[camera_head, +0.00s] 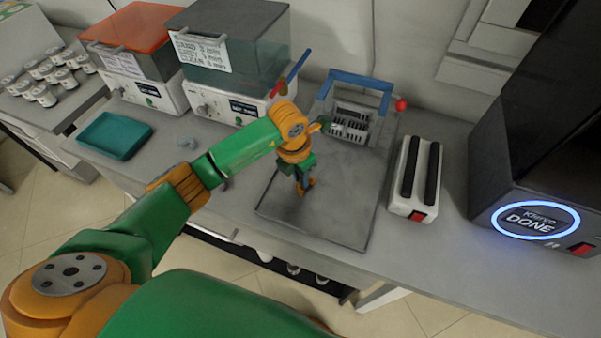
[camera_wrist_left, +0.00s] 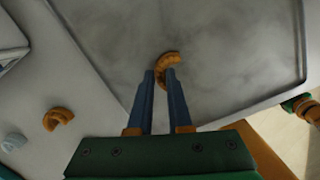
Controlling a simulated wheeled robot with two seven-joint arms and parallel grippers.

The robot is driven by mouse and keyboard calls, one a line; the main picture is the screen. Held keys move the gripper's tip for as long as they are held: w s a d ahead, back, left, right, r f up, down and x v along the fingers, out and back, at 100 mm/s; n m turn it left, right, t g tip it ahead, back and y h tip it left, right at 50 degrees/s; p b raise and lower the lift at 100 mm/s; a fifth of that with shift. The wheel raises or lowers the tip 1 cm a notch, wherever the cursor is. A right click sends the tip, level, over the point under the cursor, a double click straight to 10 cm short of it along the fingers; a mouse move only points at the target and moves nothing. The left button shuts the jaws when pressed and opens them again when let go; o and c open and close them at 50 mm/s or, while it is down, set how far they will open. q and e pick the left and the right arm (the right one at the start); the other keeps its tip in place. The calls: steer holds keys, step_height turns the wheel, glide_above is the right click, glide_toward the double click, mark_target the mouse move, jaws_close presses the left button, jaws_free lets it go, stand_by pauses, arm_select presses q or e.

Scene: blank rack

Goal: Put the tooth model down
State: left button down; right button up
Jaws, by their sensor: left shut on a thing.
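My left gripper (camera_head: 306,188) points down over the grey slab (camera_head: 345,220) on the bench. In the left wrist view its two blue fingers (camera_wrist_left: 166,76) are shut on an orange-brown, horseshoe-shaped tooth model (camera_wrist_left: 172,57). The fingers hide part of it. I cannot tell whether the model touches the slab (camera_wrist_left: 225,50) or hangs just above it. A second orange-brown model (camera_wrist_left: 57,118) and a pale blue one (camera_wrist_left: 14,141) lie on the bench off the slab.
A blue-framed rack (camera_head: 350,122) stands at the slab's back. A teal tray (camera_head: 115,136) and lidded machines (camera_head: 230,60) are left. The slab's front is clear.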

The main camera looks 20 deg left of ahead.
arm_select(q)
steer(key=shift+f+b, duration=0.3)
steer(key=c, duration=0.8)
jaws_free()
steer(key=shift+c, duration=0.2)
steer(key=shift+r, duration=0.1)
steer(key=shift+r+p, duration=0.3)
steer(key=shift+p, duration=0.1)
step_height(320, 180, up, 12)
steer(key=s, duration=0.1)
steer(key=shift+s+a+f+b, duration=0.25)
steer(key=shift+s+a+b, duration=0.1)
steer(key=shift+b, duration=0.1)
